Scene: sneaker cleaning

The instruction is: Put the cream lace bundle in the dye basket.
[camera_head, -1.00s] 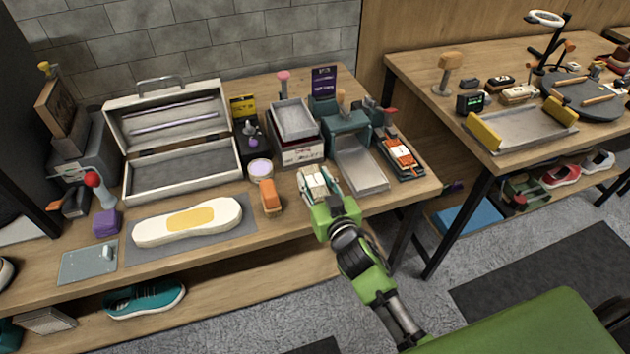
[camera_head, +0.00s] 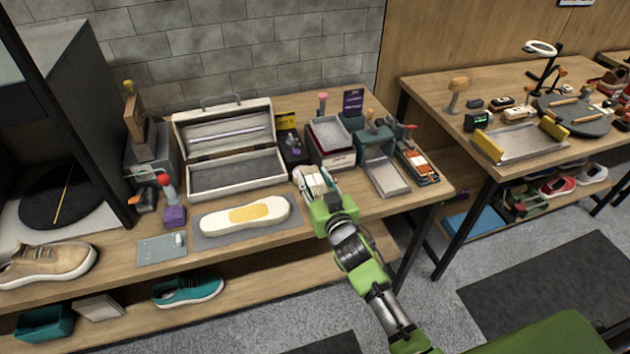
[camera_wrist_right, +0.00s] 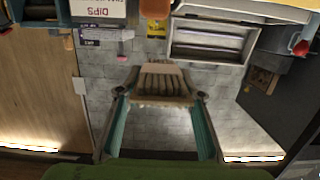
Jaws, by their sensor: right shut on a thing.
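My right gripper (camera_head: 318,187) is shut on the cream lace bundle (camera_head: 313,178), above the front part of the wooden bench. In the right wrist view the bundle (camera_wrist_right: 160,82) is a row of cream strands with a paler band, between the teal fingers of the gripper (camera_wrist_right: 160,100). A grey open bin (camera_head: 329,132) stands on a white and red box behind the gripper. A teal bin (camera_head: 45,322) sits on the lower shelf at left. I cannot tell which container is the dye basket. My left gripper is not in view.
An open white case (camera_head: 228,150) stands left of the gripper, with a white sole on a grey mat (camera_head: 283,222) in front. A teal press with a metal tray (camera_head: 387,178) stands to the right. A second table (camera_head: 430,90) lies beyond a gap.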

